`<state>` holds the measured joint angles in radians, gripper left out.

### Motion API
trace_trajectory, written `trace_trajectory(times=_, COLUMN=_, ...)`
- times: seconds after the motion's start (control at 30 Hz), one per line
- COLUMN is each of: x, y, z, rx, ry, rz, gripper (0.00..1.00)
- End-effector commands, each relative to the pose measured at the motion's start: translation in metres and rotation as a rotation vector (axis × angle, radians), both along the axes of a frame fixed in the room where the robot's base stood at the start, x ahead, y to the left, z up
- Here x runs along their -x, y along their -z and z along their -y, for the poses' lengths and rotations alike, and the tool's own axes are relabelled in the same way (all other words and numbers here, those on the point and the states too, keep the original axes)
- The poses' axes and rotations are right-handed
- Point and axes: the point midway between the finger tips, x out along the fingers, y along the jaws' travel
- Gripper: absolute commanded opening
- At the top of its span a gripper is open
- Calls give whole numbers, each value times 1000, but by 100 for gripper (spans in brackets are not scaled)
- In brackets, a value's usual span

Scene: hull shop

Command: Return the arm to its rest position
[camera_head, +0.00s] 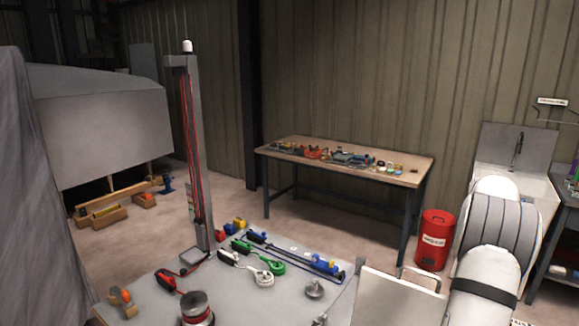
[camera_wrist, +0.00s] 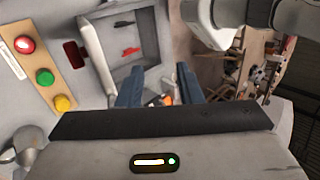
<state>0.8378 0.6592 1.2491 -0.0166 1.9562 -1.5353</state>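My gripper (camera_wrist: 158,82) shows in the wrist view, with two blue fingers standing apart. Nothing is clearly held between them; a small orange and white patch shows in the gap, too small to make out. In the head view my white arm (camera_head: 489,240) rises bent at the right edge of the grey worktop. My gripper is not visible there. White parts of my arm also show at the top of the wrist view (camera_wrist: 212,22).
A grey worktop (camera_head: 235,300) holds tools and a cable post (camera_head: 190,150). A wooden workbench (camera_head: 400,172) and a red bin (camera_head: 436,240) stand behind. In the wrist view, a board with red, green and yellow buttons (camera_wrist: 45,77) and a grey open box (camera_wrist: 95,65) lie left.

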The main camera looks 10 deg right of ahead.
Motion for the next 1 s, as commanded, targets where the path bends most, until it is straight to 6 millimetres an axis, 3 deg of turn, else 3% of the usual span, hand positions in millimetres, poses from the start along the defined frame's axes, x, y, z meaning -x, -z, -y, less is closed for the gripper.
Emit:
trace_trajectory(times=0.27, x=-16, y=-8, z=-45, rx=128, ry=23, rz=6, gripper=33)
trace_trajectory(times=0.47, x=-24, y=-14, z=-90, rx=253, ry=64, rz=30, gripper=33)
trace_trajectory(times=0.77, x=-13, y=-13, z=-206, rx=515, ry=223, rz=168, gripper=33)
trace_trajectory(times=1.0, x=23, y=9, z=-292, rx=631, ry=421, rz=342, gripper=33)
